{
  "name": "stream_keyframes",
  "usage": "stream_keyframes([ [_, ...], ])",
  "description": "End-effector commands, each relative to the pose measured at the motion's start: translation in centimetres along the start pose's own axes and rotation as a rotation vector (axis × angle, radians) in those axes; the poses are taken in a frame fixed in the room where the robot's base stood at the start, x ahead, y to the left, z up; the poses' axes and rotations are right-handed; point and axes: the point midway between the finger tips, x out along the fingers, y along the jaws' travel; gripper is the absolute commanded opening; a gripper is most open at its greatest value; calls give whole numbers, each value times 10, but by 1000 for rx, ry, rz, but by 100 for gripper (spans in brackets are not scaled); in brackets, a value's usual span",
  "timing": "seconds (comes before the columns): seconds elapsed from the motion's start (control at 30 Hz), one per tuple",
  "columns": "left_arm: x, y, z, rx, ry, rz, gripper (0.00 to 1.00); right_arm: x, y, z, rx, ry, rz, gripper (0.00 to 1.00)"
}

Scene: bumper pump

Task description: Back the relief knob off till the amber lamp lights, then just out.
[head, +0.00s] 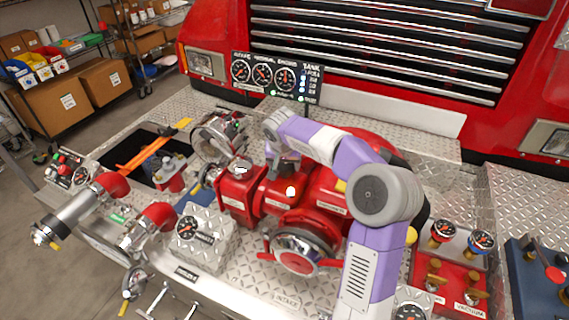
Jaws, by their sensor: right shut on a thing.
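My right arm reaches in from the lower right over the red pump (240,190). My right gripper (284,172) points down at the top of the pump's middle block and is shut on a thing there. The relief knob is hidden by the jaws and wrist, so its shape and turn cannot be seen. Just in front of the gripper, a small lamp (291,191) on the red block shows a bright, pale warm glow; it looks lit, though its amber colour is washed out. My left gripper is not in view.
A gauge panel (270,76) stands behind the pump. A red intake valve (297,255) sits in front. Red elbows and a silver nozzle (70,215) lie left, near an open hatch (118,148).

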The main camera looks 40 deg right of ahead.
Motion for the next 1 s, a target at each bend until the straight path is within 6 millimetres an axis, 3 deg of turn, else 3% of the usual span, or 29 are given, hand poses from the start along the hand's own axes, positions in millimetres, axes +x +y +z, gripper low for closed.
stream_keyframes([
  [0.33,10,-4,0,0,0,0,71,0,-1,0,121,1,50,41],
  [0.67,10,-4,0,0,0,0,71,0,0,0,130,0,55,41],
  [0.7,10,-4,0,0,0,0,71,0,0,0,130,0,55,76],
  [0.83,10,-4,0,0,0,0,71,0,0,0,130,0,55,96],
  [1.0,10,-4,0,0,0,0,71,0,0,0,130,0,55,96],
])
